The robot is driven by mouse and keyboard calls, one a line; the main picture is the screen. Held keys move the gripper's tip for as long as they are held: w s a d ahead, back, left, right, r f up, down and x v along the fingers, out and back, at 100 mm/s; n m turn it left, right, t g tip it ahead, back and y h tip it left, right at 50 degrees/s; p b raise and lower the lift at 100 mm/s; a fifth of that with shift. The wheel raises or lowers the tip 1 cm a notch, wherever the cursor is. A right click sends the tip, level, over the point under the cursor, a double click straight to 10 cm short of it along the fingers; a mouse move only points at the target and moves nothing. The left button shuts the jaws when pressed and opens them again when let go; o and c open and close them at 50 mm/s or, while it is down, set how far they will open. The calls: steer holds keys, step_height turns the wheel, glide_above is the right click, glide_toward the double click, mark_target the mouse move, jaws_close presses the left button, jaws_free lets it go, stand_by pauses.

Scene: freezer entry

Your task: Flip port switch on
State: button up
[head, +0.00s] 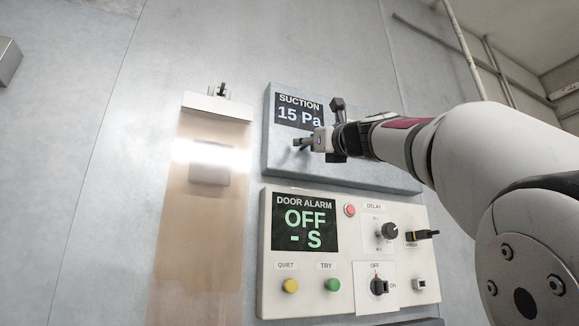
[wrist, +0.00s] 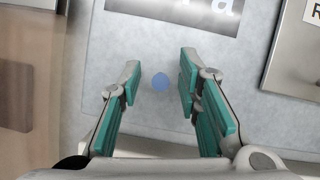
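The suction panel (head: 345,168) is a grey box on the wall with a dark display (head: 300,112) reading "SUCTION 15 Pa". My gripper (head: 308,143) is in front of it, just below the display. In the wrist view my gripper (wrist: 160,80) is open and empty, its two teal-padded fingers apart. No port switch can be made out; my gripper and arm hide part of the suction panel in the head view.
Below is the door alarm panel (head: 350,248), reading "OFF - S", with a yellow button (head: 290,286), green button (head: 333,285), red button (head: 349,210), delay knob (head: 390,230) and OFF/ON rotary switch (head: 378,286). A metal box (wrist: 298,60) is at right.

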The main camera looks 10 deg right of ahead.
steer(key=shift+w, duration=0.1)
jaws_close()
